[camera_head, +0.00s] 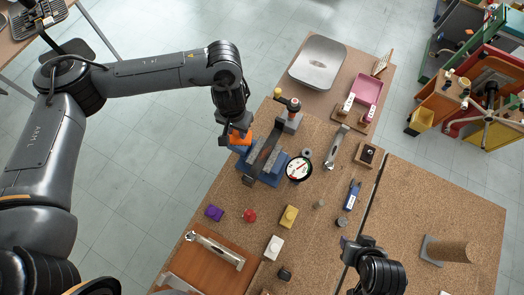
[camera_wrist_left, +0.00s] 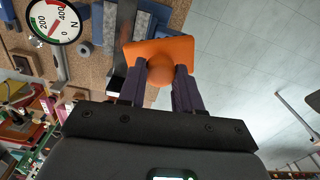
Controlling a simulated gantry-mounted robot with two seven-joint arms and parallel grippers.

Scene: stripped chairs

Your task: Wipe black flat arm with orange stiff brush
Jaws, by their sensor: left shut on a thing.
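The orange brush (camera_head: 239,138) is held in my left gripper (camera_head: 235,128), just left of the blue fixture on the cork table. In the left wrist view the brush (camera_wrist_left: 175,50) has a flat orange block and a round knob between the two dark fingers (camera_wrist_left: 158,80). The black flat arm (camera_head: 265,152) is a long dark bar lying slantwise across the blue fixture (camera_head: 270,172). The brush is close to the bar's left side; I cannot tell whether they touch. My right gripper (camera_head: 366,243) is over the table's lower right; its fingers are not clear.
A round dial gauge (camera_head: 299,169) is right of the fixture. Purple (camera_head: 214,213), red (camera_head: 249,215), yellow (camera_head: 289,216) and white (camera_head: 274,247) pieces lie in front. A grey tray (camera_head: 318,62) and pink bin (camera_head: 366,90) are at the back. Open floor lies left.

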